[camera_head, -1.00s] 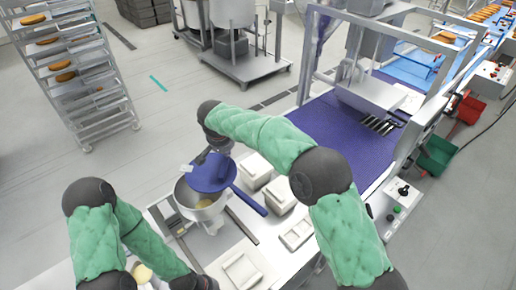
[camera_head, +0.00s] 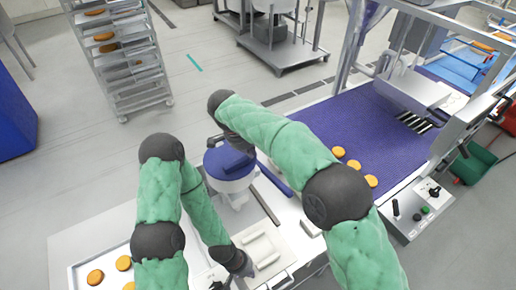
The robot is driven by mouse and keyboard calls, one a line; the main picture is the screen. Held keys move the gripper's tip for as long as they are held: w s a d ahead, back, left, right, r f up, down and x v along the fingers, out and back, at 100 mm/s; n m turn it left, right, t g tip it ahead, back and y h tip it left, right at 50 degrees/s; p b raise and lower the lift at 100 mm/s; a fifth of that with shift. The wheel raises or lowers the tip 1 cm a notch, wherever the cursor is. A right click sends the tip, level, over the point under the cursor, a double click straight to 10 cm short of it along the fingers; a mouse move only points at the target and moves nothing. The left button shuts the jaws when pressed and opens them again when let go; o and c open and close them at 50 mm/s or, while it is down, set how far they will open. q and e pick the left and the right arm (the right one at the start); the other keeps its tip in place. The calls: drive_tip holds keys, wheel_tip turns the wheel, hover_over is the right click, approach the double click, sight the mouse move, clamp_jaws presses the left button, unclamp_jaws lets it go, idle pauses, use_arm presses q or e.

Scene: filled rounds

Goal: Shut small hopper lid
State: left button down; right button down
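The small hopper (camera_head: 236,187) is a pale, round-bodied vessel on the white table, near the middle of the head view. Its blue lid (camera_head: 222,162) lies over the mouth, looks about level, and hides the inside. My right gripper (camera_head: 236,143) is directly above the lid, at or very near its top. Its fingers are dark and partly hidden by my arm, so I cannot tell whether they are open or touching. My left gripper (camera_head: 232,275) is low at the table's front, away from the hopper; its fingers are too unclear to read.
A white tray (camera_head: 72,272) with orange rounds is at lower left. A pale box (camera_head: 262,250) sits by my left gripper. A blue bar (camera_head: 275,178) lies right of the hopper. The purple conveyor belt (camera_head: 345,120) carries several rounds. A rack (camera_head: 120,62) stands behind on open floor.

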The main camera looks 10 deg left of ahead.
drive_tip(key=shift+s+a, duration=0.1)
drive_tip(key=shift+s, duration=0.1)
idle(0.5)
drive_tip(key=v, duration=1.2)
